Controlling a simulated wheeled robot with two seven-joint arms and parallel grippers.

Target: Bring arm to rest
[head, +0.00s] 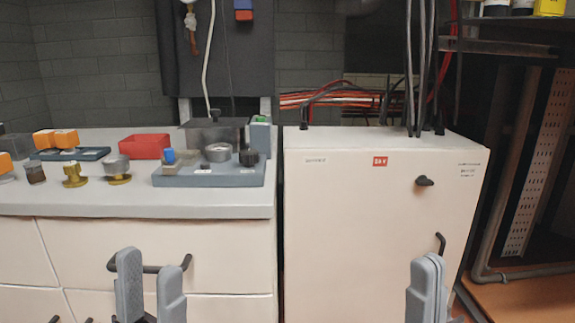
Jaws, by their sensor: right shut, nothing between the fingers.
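My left gripper (150,287) is at the bottom left of the head view, in front of the drawers. Its two grey fingers stand apart with nothing between them. My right gripper (428,284) is at the bottom right, in front of the cream cabinet (345,220). Its grey fingers are together and hold nothing. Both grippers point up in the picture, below the counter top. Most of both arms is out of view.
The counter (130,203) carries a blue-grey tray (215,178) with parts, a red bin (145,147), brass fittings and orange blocks. A drawer handle (150,268) shows behind my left gripper. The cabinet has a dark knob (424,181) and cables on top. A shelf rack stands right.

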